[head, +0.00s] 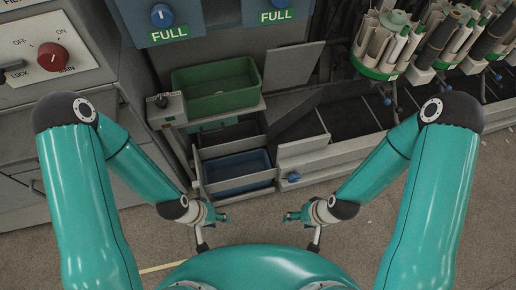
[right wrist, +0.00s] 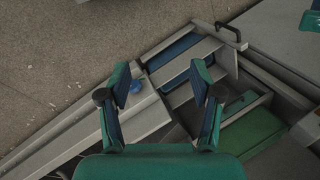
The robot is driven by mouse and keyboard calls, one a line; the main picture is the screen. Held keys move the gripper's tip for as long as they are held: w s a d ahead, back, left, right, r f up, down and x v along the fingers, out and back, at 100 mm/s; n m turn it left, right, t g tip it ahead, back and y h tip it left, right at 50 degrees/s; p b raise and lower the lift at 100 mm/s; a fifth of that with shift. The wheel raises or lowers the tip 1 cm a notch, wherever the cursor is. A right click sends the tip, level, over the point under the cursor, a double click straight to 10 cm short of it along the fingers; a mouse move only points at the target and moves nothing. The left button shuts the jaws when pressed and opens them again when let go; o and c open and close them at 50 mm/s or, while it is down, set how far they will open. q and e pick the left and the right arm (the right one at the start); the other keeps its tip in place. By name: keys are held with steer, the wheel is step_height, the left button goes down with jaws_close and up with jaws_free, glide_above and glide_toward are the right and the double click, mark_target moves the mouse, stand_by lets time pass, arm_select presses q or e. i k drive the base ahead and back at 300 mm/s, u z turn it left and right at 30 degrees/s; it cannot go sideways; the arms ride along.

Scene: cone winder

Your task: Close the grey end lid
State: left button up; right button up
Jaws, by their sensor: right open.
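A flat grey panel (head: 293,66) stands tilted up beside the green bin, at the end of the long grey trough; it looks like the end lid, raised. A lower grey plate (head: 303,152) closes the near end of the trough, with a blue knob (head: 293,177) in front. I cannot tell for sure which is the lid. My right gripper (head: 289,216) is open and empty, in front of and below the knob. In the right wrist view its fingers (right wrist: 162,86) spread above the knob (right wrist: 135,87) and drawer. My left gripper (head: 223,217) is left of it, its jaws too small to read.
A green bin (head: 216,90) sits on a shelf above an open drawer with a blue bin (head: 236,170). The drawer's dark handle (right wrist: 230,32) sticks out in the right wrist view. Yarn cones (head: 385,45) stand at the upper right. The floor in front is clear.

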mark_target(290, 64)
steer(key=z, duration=0.55)
steer(key=i, duration=0.2)
steer(key=u, duration=2.65)
steer(key=k, duration=1.55)
steer(key=z, duration=1.05)
steer(key=i, duration=1.05)
steer(key=z, duration=0.15)
